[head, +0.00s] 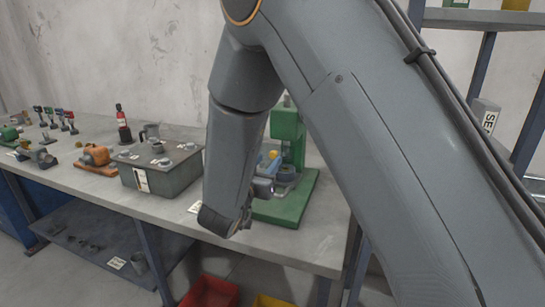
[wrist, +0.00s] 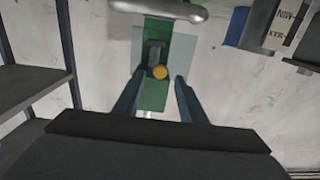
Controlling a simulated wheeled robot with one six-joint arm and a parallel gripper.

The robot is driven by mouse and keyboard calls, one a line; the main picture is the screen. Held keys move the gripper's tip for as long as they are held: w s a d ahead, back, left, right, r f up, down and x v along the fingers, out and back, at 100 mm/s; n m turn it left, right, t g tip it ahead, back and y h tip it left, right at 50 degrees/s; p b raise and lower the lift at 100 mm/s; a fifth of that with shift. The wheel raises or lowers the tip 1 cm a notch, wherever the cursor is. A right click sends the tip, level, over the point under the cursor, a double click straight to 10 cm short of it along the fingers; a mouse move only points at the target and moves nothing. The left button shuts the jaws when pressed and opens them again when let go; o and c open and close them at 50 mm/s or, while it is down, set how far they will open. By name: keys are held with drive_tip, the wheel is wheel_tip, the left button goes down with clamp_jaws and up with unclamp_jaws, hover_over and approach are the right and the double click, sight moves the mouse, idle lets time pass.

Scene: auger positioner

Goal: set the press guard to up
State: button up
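The green press (head: 287,125) stands on a green base at the right part of the bench, partly hidden behind my arm. In the wrist view the press column (wrist: 154,95) lies ahead, with a round yellow knob (wrist: 160,72) on it. A pale, see-through panel (wrist: 187,50), which looks like the press guard, spreads to both sides of the column. I cannot tell from these views whether it is up or down. My gripper (wrist: 159,76) is open, its two blue fingers apart on either side of the yellow knob. Nothing is seen held; contact cannot be told.
A grey box (head: 160,175) with small parts on top stands left of the press. Red and yellow bins (head: 210,292) sit below the bench front. Shelving stands at the right.

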drive_tip(key=shift+x, duration=1.45)
drive_tip(key=shift+c, duration=0.5)
clamp_jaws()
